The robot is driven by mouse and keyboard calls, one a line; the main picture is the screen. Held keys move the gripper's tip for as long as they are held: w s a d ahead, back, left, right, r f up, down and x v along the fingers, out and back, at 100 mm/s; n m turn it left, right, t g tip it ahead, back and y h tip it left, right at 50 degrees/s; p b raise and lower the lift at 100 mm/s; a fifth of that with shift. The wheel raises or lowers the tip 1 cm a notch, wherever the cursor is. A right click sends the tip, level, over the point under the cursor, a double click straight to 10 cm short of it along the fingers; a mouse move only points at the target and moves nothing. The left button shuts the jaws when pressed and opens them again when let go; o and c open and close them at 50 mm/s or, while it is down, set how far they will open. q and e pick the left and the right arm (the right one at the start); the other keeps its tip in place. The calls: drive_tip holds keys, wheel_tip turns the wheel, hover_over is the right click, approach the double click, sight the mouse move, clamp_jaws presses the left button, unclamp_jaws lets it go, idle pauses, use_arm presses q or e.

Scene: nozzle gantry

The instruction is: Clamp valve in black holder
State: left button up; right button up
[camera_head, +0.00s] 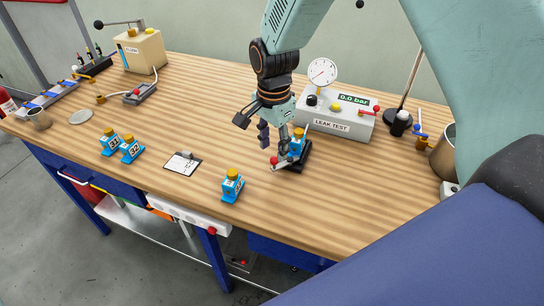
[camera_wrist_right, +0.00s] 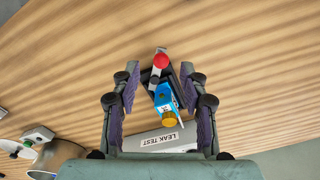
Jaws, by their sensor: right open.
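A blue valve (camera_head: 297,147) with an orange-yellow cap sits in the black holder (camera_head: 302,160) in front of the leak tester. The holder has a lever with a red ball knob (camera_head: 274,160). My right gripper (camera_head: 271,142) is above and beside the holder, pointing down. In the right wrist view, its open fingers stand wide on either side of the red knob (camera_wrist_right: 160,61), the valve (camera_wrist_right: 164,97) and the holder (camera_wrist_right: 148,76). No finger clearly touches them. I cannot tell whether the lever is closed. My left gripper is not in view.
The leak tester (camera_head: 333,123) with its gauge stands behind the holder. Another blue valve (camera_head: 232,185) stands left of the holder near the front edge, and two more (camera_head: 121,146) stand farther left. A clipboard (camera_head: 183,164) lies between. The bench front right of the holder is clear.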

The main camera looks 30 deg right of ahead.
sight(274, 158)
drive_tip(key=f, duration=0.4)
drive_tip(key=shift+w+d+f, duration=0.2)
drive_tip(key=shift+d+f, duration=0.15)
drive_tip(key=shift+d, duration=0.05)
drive_tip(key=shift+a+f, duration=0.15)
drive_tip(key=shift+f, duration=0.35)
drive_tip(key=shift+s+a+r, duration=0.1)
drive_tip(key=shift+s+a, duration=0.1)
drive_tip(key=shift+w+d+f, duration=0.25)
drive_tip(key=shift+d, duration=0.05)
drive_tip(key=c, duration=0.4)
drive_tip(key=shift+a+r, duration=0.15)
drive_tip(key=shift+a, duration=0.05)
clamp_jaws()
